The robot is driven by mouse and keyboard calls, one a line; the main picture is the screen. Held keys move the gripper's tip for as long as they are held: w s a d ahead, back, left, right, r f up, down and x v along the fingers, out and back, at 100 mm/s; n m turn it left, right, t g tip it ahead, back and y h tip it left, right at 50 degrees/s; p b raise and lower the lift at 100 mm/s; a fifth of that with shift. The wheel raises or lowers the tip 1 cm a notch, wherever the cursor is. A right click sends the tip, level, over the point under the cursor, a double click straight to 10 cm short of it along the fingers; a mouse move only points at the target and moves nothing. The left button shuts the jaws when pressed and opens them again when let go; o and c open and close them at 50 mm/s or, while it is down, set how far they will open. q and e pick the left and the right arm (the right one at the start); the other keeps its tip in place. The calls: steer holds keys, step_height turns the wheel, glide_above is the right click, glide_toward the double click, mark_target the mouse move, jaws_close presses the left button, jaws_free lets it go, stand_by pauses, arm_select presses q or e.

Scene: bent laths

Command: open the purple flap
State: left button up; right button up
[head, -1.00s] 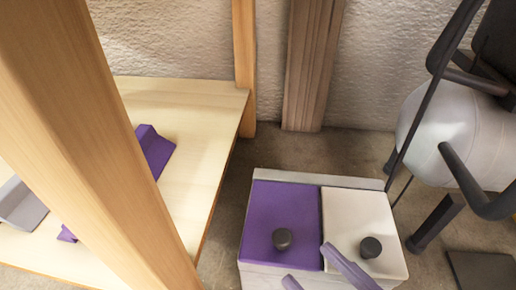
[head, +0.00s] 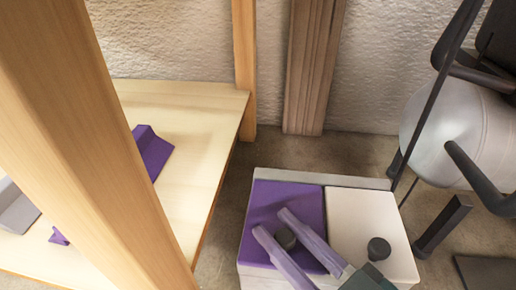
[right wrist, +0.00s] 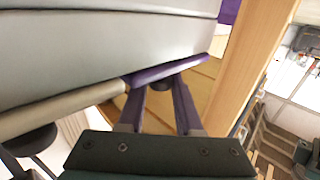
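A pale box (head: 345,180) stands on the floor with two lids side by side, a purple flap (head: 262,200) on the left and a white flap on the right. The purple flap lies flat and closed, with a dark round knob (head: 284,238) on it. My right gripper (head: 270,222) comes in from the lower right over the flap. Its two purple fingers are apart, one on each side of the knob. My left gripper is out of view.
The white flap (head: 355,215) has its own dark knob (head: 379,248) close to my right gripper. A wooden table (head: 190,120) with purple pieces and a thick wooden post (head: 100,150) stand left. A grey rounded object (head: 445,125) with dark bars is at right.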

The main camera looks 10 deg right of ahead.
jaws_close()
stand_by(0.9)
